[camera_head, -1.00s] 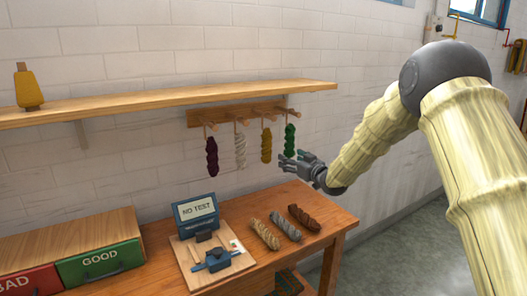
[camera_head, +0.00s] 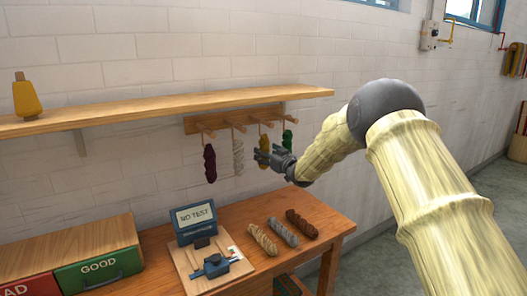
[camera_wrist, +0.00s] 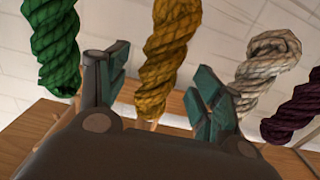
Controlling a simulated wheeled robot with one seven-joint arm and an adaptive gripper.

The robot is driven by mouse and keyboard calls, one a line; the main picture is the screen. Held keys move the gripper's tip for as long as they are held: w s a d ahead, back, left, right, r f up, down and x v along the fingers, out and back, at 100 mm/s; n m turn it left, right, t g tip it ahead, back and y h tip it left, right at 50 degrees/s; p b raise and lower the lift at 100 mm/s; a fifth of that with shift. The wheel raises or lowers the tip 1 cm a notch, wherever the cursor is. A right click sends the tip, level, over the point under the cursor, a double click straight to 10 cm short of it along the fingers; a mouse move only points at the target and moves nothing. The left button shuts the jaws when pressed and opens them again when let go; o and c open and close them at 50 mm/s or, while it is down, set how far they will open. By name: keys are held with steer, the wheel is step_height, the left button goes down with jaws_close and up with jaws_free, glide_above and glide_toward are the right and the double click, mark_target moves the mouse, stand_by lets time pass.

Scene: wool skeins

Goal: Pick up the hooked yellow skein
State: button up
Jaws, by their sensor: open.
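The yellow skein (camera_head: 264,142) hangs from a peg of the wooden rack on the wall, between the white and green skeins. My gripper (camera_head: 260,156) is in front of its lower part and hides some of it. In the wrist view the yellow skein (camera_wrist: 166,60) hangs between the two open fingers of my gripper (camera_wrist: 155,92). The fingers stand apart on either side of it in the picture. I cannot tell how far the skein is from the fingertips in depth.
The green skein (camera_head: 287,140) hangs close on the right, the white skein (camera_head: 238,156) and purple skein (camera_head: 210,163) on the left. The peg rack (camera_head: 220,123) sits under a shelf (camera_head: 150,105). Below, a table (camera_head: 325,228) carries several skeins and a test device (camera_head: 195,222).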

mark_target(267, 144)
steer(key=shift+x, duration=1)
steer(key=shift+c, duration=0.2)
steer(key=c, duration=1)
steer(key=shift+c, duration=0.2)
steer(key=shift+r+b, duration=0.35)
steer(key=shift+r, duration=1.1)
steer(key=shift+s+r, duration=0.15)
steer(key=shift+r, duration=0.15)
steer(key=s+r+b, duration=0.1)
steer(key=s+b, duration=0.2)
steer(key=s, duration=1.2)
steer(key=shift+s+r, duration=0.3)
steer(key=shift+s, duration=0.05)
